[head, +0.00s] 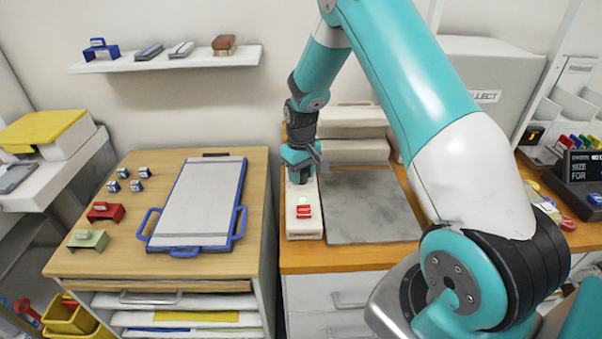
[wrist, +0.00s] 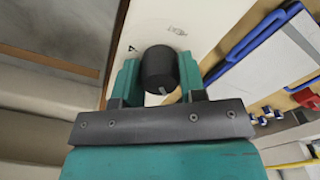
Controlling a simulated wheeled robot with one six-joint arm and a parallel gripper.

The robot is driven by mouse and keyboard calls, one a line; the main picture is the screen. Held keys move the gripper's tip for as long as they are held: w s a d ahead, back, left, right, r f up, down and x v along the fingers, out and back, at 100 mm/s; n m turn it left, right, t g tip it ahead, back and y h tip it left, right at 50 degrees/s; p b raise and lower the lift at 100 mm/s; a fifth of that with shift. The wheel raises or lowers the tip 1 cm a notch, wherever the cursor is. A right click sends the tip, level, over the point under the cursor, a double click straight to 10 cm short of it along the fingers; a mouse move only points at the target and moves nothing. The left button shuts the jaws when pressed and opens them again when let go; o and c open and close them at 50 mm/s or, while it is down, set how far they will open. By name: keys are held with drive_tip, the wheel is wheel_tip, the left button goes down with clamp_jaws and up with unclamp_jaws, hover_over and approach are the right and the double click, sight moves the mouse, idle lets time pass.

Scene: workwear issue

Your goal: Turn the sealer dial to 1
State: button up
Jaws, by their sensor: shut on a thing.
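The sealer is a long cream-white unit (head: 304,232) on the right-hand wooden counter, with a green light and a red label or button on its near end. In the wrist view its pale top (wrist: 150,22) carries the dial, a black round knob (wrist: 158,66). A short light pointer mark shows at the knob's lower edge. My gripper (head: 300,176) reaches down over the sealer's far end and hides the dial in the head view. In the wrist view my gripper (wrist: 158,78) is shut on the dial, one teal finger on each side. Small dark markings lie near the knob, too small to read.
A grey mat (head: 368,205) lies right of the sealer, with pale stacked blocks (head: 352,151) behind it. Left, a wooden-topped cabinet (head: 130,252) holds a blue-framed board (head: 202,200) and small stamps. A wall shelf (head: 165,61) hangs above.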

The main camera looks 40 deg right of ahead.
drive_tip(key=o, duration=0.9)
drive_tip(key=shift+r, duration=0.15)
wheel_tip(320, 180, up, 17)
drive_tip(key=b, duration=0.3)
drive_tip(key=shift+r, duration=0.1)
